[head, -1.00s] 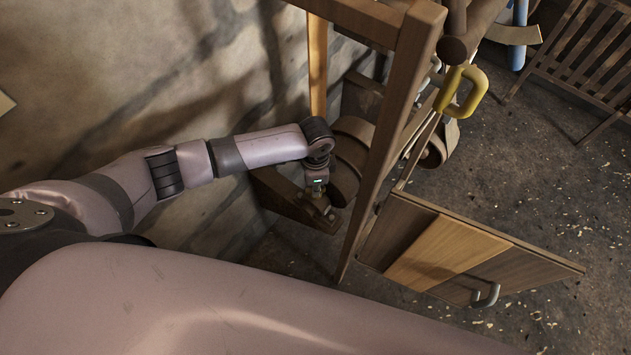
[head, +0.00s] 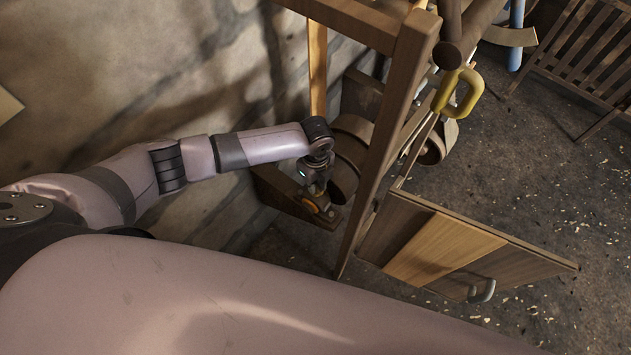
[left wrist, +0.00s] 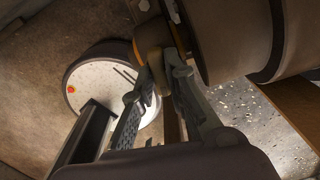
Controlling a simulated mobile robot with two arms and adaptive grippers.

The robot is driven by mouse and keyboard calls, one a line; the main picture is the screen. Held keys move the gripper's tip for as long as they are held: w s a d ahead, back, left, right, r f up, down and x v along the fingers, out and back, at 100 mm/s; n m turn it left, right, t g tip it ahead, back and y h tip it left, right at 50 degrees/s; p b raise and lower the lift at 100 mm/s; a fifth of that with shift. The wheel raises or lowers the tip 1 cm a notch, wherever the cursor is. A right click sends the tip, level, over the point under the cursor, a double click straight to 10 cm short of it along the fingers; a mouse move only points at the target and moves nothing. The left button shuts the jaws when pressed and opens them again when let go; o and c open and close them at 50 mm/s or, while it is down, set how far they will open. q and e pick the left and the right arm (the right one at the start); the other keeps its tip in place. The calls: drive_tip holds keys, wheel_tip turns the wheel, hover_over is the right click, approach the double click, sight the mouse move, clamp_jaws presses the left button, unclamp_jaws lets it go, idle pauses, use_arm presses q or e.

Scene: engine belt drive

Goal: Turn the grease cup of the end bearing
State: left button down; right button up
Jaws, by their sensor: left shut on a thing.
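The grease cup (left wrist: 152,64) is a small brass-brown round piece between the fingertips of my left gripper in the left wrist view. My left gripper (left wrist: 157,76) is shut on it, with one finger on each side. In the head view my left gripper (head: 314,194) points down at a wooden bracket beside a round drum. The end bearing (head: 316,206) shows there only as a small brass and orange patch under the fingers, mostly hidden. My right gripper is not in view.
The drum (left wrist: 240,35) is close beside the fingers. A wooden post (head: 385,130) stands just right of the gripper. A hinged wooden panel (head: 440,250) and a yellow handle (head: 458,93) are further right. A stone wall (head: 110,80) is behind my arm.

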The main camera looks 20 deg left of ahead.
use_arm(q)
drive_tip(key=m, duration=0.3)
drive_tip(key=shift+m, duration=0.3)
drive_tip(key=m+b, duration=0.1)
drive_tip(key=m, duration=0.3)
drive_tip(key=shift+m, duration=0.3)
drive_tip(key=m+b, duration=0.1)
drive_tip(key=m, duration=0.3)
drive_tip(key=shift+m+b, duration=0.35)
drive_tip(key=shift+m, duration=1.45)
drive_tip(key=c, duration=1.6)
unclamp_jaws()
